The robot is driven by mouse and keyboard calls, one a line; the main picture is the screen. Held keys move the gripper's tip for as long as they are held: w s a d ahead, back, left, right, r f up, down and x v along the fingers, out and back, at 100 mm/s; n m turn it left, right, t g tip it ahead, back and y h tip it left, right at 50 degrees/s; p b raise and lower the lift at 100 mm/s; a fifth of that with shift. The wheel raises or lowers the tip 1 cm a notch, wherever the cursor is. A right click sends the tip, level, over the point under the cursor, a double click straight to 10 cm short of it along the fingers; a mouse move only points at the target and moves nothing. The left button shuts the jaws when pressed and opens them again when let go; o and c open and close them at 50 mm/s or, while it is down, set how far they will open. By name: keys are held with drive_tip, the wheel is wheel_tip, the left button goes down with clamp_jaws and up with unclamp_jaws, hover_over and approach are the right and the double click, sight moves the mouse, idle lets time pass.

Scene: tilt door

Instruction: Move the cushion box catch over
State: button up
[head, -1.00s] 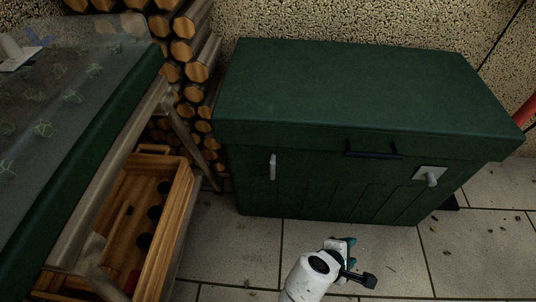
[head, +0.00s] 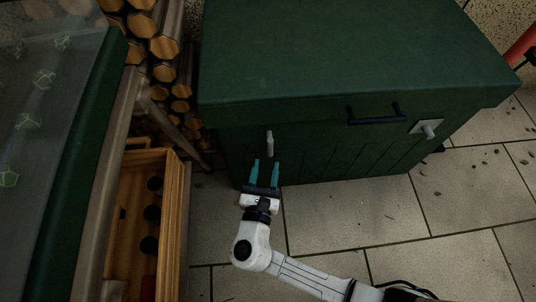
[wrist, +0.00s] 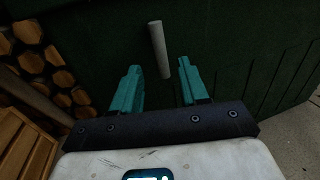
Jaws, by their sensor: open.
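The green cushion box (head: 330,150) stands against the wall, its lid closed. A pale, upright bar-shaped catch (head: 269,144) is on the left of its front face. Another catch (head: 427,129), a grey knob on a light plate, is on the right of the front. My gripper (head: 265,172) is open, its teal fingers pointing up at the box front just below the left catch. In the wrist view the left catch (wrist: 159,48) shows ahead, between and beyond the fingertips (wrist: 160,68). It appears not to be touched; nothing is between the fingers.
A dark handle (head: 375,117) is on the lid's front edge. Stacked logs (head: 165,47) and a table (head: 95,150) with a wooden crate (head: 177,220) stand to the left. Tiled floor (head: 400,235) in front and to the right is mostly clear.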

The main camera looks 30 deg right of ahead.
sight(270, 150)
drive_tip(key=shift+b+x, duration=0.55)
drive_tip(key=shift+x, duration=1.85)
clamp_jaws()
